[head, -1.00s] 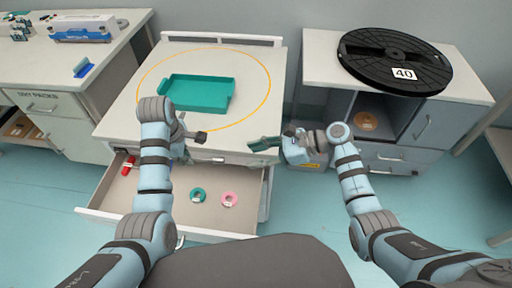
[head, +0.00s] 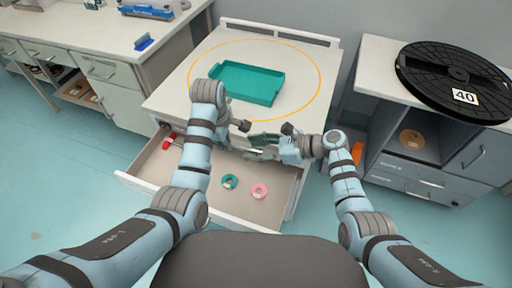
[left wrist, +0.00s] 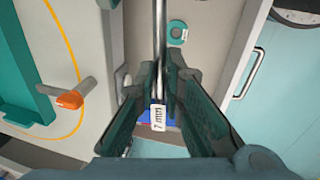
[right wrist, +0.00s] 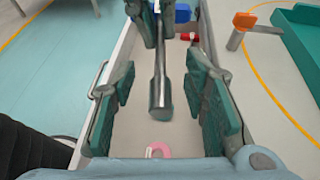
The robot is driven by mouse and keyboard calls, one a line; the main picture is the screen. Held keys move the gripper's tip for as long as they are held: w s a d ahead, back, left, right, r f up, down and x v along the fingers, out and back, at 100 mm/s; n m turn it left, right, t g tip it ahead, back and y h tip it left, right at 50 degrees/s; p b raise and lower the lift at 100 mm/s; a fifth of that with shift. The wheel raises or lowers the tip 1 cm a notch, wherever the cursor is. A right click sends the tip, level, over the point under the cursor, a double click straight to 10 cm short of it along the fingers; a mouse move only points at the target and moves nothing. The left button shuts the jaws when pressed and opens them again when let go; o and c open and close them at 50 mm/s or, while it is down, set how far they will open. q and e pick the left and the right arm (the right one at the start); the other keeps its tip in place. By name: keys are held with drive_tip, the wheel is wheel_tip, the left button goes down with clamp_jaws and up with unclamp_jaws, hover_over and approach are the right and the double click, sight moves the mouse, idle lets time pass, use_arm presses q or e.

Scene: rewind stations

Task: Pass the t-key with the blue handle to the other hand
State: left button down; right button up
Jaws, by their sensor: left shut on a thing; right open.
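My left gripper (left wrist: 160,88) is shut on the t-key, whose blue handle (left wrist: 150,118) with a white label marked 7 shows near its fingers in the left wrist view. The key's metal shaft (left wrist: 160,30) runs away from the fingers. My right gripper (right wrist: 160,82) is open, with the thick end of the shaft (right wrist: 160,94) between its spread fingers; I see gaps on both sides. The blue handle also shows in the right wrist view (right wrist: 182,13), beyond the left fingers. In the head view the grippers meet above the drawer, and the key is mostly hidden.
Below is an open drawer (head: 160,188) with a teal ring (head: 230,181), a pink ring (head: 260,190) and a red item (head: 168,141). A teal tray (head: 247,82) sits on the station top. An orange-tipped grey post (left wrist: 69,98) is near the left gripper. A black reel (head: 455,80) stands right.

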clamp_jaws()
use_arm(q)
drive_tip(key=c, duration=1.6)
unclamp_jaws()
drive_tip(key=shift+r, duration=0.1)
